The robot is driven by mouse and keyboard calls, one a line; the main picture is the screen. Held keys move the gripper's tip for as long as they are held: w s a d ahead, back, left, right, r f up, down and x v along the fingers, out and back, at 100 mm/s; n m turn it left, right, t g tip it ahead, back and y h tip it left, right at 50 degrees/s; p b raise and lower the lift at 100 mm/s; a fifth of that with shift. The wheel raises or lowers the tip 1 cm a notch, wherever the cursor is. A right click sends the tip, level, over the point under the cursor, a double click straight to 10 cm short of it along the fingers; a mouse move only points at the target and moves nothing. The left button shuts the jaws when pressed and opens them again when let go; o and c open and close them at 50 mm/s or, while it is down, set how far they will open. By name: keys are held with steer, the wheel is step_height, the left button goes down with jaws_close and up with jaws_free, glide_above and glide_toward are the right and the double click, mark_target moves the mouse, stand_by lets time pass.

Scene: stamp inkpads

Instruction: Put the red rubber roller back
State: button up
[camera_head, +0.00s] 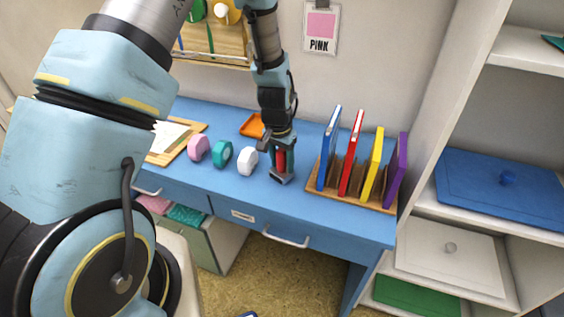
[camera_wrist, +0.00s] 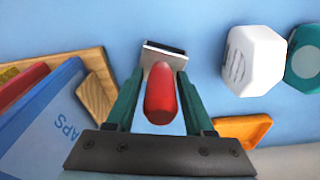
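A red rounded piece (camera_wrist: 160,95), which I take for the red rubber roller, stands upright over a small grey metal-edged block (camera_wrist: 163,47). In the head view the red piece (camera_head: 281,160) shows between my fingers, with the block (camera_head: 281,178) low at the blue desk top. My gripper (camera_wrist: 161,80) points down with its green fingers on either side of the red piece. Narrow gaps show between the red and each finger, so it looks open around it. Whether the fingertips touch the block is hidden.
A wooden rack (camera_head: 323,194) with blue, red, yellow and purple upright books or binders stands close on the right. White (camera_head: 247,161), teal (camera_head: 222,155) and pink (camera_head: 198,148) hexagonal pieces line the left. An orange tray (camera_head: 251,125) lies behind. The desk's front strip is clear.

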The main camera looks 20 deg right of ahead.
steer(key=shift+o, duration=0.8)
steer(key=shift+r, duration=0.1)
steer(key=r+b, duration=0.1)
steer(key=r, duration=0.3)
steer(key=a+r+b, duration=0.1)
steer(key=r, duration=0.3)
steer(key=r+b, duration=0.1)
steer(key=r, duration=0.3)
steer(key=shift+s+a, duration=0.15)
steer(key=shift+s, duration=0.25)
steer(key=s+a+r+n, duration=0.1)
steer(key=a+n, duration=0.2)
steer(key=a, duration=0.6)
steer(key=s+a+r+n, duration=0.1)
steer(key=a+n, duration=0.2)
steer(key=a, duration=0.7)
steer(key=s+a+r+n+y, duration=0.1)
steer(key=a+r+n, duration=0.1)
steer(key=a, duration=0.8)
steer(key=shift+s+n+t, duration=0.2)
steer(key=shift+n+t, duration=0.2)
steer(key=shift+n, duration=0.5)
steer(key=shift+a+r, duration=0.1)
